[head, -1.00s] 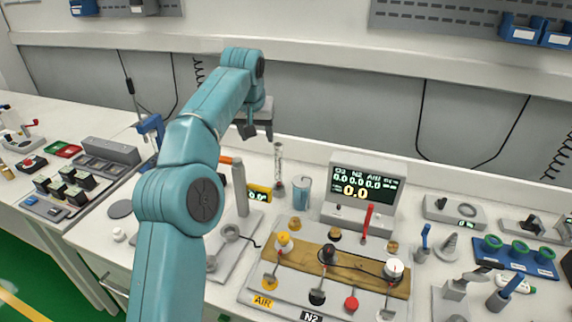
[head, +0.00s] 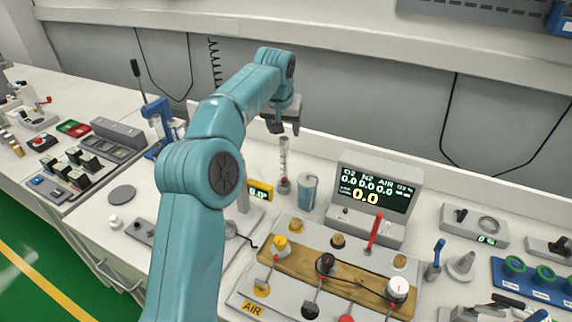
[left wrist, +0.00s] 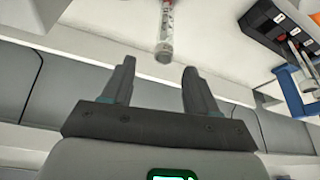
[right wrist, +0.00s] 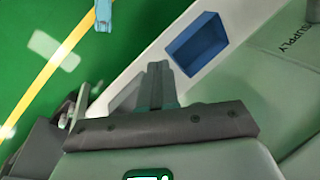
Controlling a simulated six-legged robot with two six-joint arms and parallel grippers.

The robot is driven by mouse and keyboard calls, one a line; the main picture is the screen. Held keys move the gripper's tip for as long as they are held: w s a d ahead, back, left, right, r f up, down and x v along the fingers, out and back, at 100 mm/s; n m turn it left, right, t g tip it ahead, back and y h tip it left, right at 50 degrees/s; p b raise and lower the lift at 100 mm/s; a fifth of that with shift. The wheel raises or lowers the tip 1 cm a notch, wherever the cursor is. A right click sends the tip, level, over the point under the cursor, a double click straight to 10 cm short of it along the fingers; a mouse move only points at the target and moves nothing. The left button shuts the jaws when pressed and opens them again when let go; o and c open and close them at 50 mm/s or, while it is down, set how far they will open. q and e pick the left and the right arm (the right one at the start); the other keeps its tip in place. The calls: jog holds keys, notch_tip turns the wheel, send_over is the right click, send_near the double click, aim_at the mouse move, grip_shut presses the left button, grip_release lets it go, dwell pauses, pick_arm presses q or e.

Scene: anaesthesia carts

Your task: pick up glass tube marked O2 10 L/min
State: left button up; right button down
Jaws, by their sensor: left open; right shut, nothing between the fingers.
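A slim clear glass tube (head: 284,158) stands upright on the bench, left of a grey-blue cup, in the head view. Its marking is too small to read. In the left wrist view the tube (left wrist: 165,35) shows ahead of the fingers, with its near end just beyond the tips and roughly between them. My left gripper (head: 284,128) is open and empty, just above and behind the tube's top in the head picture; it also shows in the left wrist view (left wrist: 159,67). My right gripper (right wrist: 159,66) is shut and empty, away from the bench top.
The grey-blue cup (head: 307,190) stands close to the tube's right. A display unit (head: 375,193) and a wooden panel with knobs (head: 300,268) lie further right. A small yellow meter (head: 260,190) is left of the tube. A blue clamp stand (head: 160,122) stands further left.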

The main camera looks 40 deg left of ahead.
aim_at(285, 148)
pick_arm(q)
jog(key=x, duration=0.5)
jog(key=shift+a, duration=0.1)
jog(key=x, duration=0.3)
jog(key=p+x, duration=0.1)
jog(key=x, duration=0.1)
jog(key=shift+s+a+f, duration=0.1)
jog(key=shift+a+f, duration=0.2)
jog(key=shift+f, duration=0.1)
jog(key=shift+s+d+r, duration=0.1)
jog(key=shift+d, duration=0.05)
jog(key=shift+c, duration=0.6)
grip_shut()
